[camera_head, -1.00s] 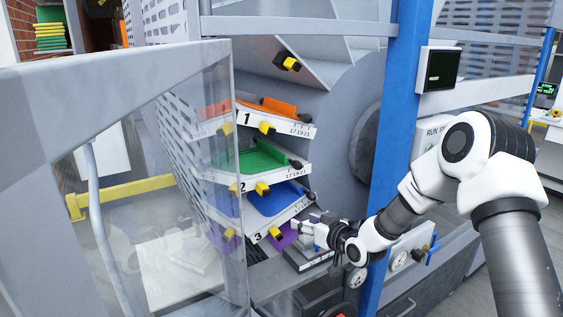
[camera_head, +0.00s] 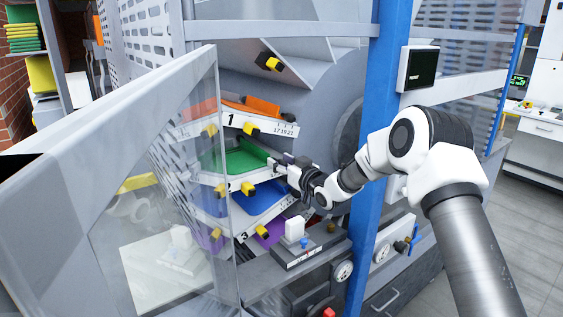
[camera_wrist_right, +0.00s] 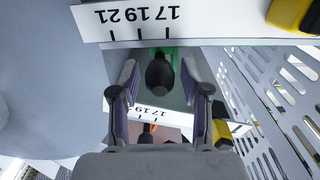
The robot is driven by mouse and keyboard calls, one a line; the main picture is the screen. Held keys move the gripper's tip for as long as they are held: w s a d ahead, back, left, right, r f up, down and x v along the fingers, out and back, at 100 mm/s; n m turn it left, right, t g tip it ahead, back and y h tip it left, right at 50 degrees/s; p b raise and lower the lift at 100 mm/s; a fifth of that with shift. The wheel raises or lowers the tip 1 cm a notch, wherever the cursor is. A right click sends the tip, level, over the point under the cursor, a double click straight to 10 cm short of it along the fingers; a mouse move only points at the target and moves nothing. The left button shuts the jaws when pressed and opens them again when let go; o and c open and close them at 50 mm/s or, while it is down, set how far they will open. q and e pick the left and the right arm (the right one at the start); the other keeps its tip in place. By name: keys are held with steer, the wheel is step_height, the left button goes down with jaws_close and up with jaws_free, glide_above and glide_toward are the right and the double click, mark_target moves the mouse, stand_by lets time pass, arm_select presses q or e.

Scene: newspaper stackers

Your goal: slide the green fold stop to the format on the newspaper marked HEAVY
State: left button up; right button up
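The green fold stop (camera_head: 253,149) is the raised edge on the right of the green tray (camera_head: 222,161) in the head view. Its black knob (camera_wrist_right: 159,72) shows in the right wrist view between the two fingers of my right gripper (camera_wrist_right: 159,76), with a gap on both sides. The gripper (camera_head: 282,166) is open at the right end of the green tray, level with the stop. A scale 17, 19, 21 (camera_wrist_right: 140,16) shows in the wrist view. No newspaper marked HEAVY is identifiable. My left gripper is out of view.
An orange tray edge (camera_head: 232,119) marked 1 lies above; a blue tray (camera_head: 254,199) and purple tray (camera_head: 272,233) lie below. A blue post (camera_head: 385,110) stands right, with a dark screen (camera_head: 423,66) whose text is unreadable. A clear guard (camera_head: 190,180) stands left.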

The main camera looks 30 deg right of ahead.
jaws_close()
steer(key=shift+w+d, duration=0.15)
steer(key=shift+d, duration=0.9)
steer(key=shift+o, duration=1.7)
jaws_free()
steer(key=shift+a, duration=0.1)
steer(key=s+d, duration=0.1)
steer(key=s, duration=1)
steer(key=shift+s+d, duration=0.35)
steer(key=shift+s, duration=0.05)
